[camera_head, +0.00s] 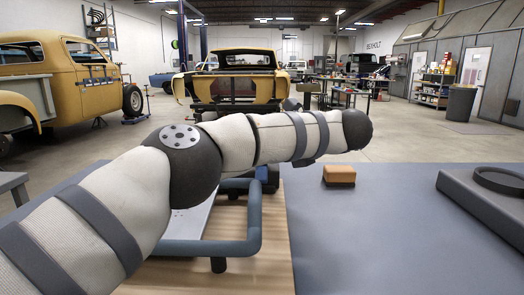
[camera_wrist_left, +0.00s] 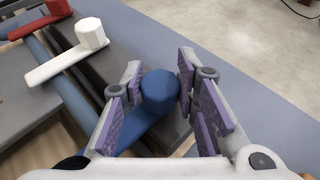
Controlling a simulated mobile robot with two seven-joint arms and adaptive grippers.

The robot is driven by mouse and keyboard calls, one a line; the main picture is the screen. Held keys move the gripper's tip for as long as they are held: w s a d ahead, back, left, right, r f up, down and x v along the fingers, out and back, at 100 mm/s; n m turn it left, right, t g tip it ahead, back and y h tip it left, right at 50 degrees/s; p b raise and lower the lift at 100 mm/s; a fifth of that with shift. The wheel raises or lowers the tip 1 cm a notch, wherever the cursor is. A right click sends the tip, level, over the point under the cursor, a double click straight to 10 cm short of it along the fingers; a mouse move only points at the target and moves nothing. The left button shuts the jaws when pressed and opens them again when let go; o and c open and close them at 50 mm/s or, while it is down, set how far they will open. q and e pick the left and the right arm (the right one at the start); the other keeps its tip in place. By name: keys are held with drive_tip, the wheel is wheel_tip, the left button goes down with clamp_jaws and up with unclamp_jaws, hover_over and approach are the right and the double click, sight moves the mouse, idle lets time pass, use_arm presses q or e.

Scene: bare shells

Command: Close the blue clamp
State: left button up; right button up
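The blue clamp (camera_wrist_left: 159,91) shows in the left wrist view as a lever with a thick faceted knob at its far end. My left gripper (camera_wrist_left: 159,72) is open around this knob, one pair of purple-padded fingers on each side. The right fingers are very close to the knob; I cannot tell whether they touch it. The lever's lower part is partly hidden by the left fingers. In the head view my left arm crosses the picture and hides the clamp area; the left gripper cannot be made out there. My right gripper is in neither view.
In the wrist view a white clamp (camera_wrist_left: 58,66) and a red clamp (camera_wrist_left: 38,22) lie to the left. In the head view a blue-grey tube frame (camera_head: 255,222) stands on the wooden tabletop. A brown block (camera_head: 339,175) and a grey box (camera_head: 490,205) rest on the mat (camera_head: 400,240).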

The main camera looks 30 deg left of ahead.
use_arm(q)
drive_tip(key=o, duration=0.5)
drive_tip(key=shift+s+f, duration=0.1)
drive_tip(key=shift+f, duration=0.2)
drive_tip(key=shift+r, duration=0.15)
drive_tip(key=v, duration=1.2)
